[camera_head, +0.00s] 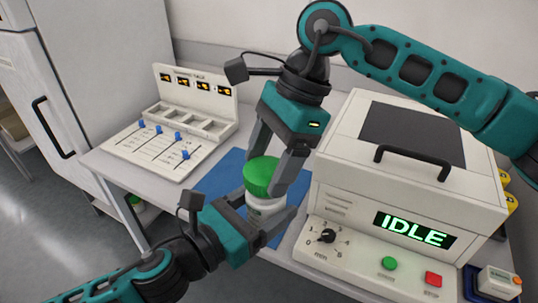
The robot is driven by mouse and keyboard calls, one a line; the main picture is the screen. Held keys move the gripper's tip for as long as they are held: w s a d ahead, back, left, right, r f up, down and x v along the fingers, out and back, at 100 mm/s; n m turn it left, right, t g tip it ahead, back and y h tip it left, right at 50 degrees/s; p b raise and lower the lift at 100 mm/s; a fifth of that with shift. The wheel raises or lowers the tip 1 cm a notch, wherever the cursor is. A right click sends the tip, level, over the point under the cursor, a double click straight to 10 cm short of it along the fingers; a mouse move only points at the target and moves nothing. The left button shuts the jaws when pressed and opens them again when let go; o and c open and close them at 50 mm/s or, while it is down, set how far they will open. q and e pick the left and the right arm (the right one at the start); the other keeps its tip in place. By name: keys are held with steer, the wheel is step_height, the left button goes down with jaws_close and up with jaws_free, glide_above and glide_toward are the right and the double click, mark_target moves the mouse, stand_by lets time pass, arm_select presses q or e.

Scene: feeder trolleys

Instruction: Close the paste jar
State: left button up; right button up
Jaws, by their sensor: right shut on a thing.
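The paste jar (266,208) is a small white jar, upright over the blue mat. Its green lid (262,174) is at the jar's mouth; I cannot tell whether it is seated tight. My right gripper (268,170) reaches down from above, shut on the green lid with a finger on either side. My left gripper (264,214) comes in low from the left, its fingers on both sides of the white body, closed on it. The fingers hide parts of the lid and body, and I cannot tell whether the jar touches the mat.
A white machine (337,184) with a handle and an IDLE display stands close on the right. A slider panel with trays (146,165) is at the back left. The blue mat (228,180) is mostly clear. A small button box (497,281) is at the lower right.

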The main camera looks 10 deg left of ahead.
steer(key=shift+f, duration=0.35)
steer(key=shift+f, duration=0.6)
stand_by(0.3)
